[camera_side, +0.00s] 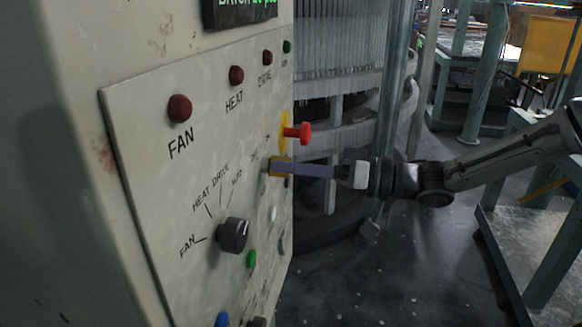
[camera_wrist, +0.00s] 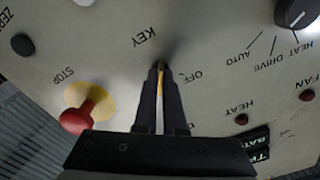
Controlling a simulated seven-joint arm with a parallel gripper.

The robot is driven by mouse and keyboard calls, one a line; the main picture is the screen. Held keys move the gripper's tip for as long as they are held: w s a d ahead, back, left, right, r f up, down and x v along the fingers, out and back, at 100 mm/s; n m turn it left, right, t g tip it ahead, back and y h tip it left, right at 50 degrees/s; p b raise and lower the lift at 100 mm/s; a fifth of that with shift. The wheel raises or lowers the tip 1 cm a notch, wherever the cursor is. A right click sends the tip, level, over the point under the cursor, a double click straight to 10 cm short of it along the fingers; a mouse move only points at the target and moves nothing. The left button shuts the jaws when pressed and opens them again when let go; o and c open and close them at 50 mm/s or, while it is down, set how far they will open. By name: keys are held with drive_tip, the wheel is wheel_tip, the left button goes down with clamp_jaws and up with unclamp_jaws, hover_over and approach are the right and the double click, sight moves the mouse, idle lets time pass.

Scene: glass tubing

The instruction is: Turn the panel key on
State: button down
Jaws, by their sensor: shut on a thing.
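The grey panel (camera_side: 150,140) fills the left of the side view. My gripper (camera_side: 292,169) reaches in from the right, its long fingers up against the panel face. It is shut on the key, a small yellowish piece (camera_side: 277,167) at the fingertips. In the wrist view my gripper (camera_wrist: 160,72) points at the spot beside the upside-down KEY label, with OFF on the other side. A thin yellowish strip of the key (camera_wrist: 161,90) shows between the fingers. The fingers hide most of the key, and its turn angle is hard to tell.
A red stop button (camera_side: 298,132) on a yellow disc sticks out just above my fingers; it also shows in the wrist view (camera_wrist: 78,117). A black selector knob (camera_side: 233,235) and a green button (camera_side: 251,259) are lower. Red lamps (camera_side: 180,108) line the top.

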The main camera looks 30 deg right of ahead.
drive_tip(key=shift+m, duration=1)
drive_tip(key=c, duration=1)
unclamp_jaws()
drive_tip(key=v, duration=1.4)
drive_tip(key=shift+a, duration=0.1)
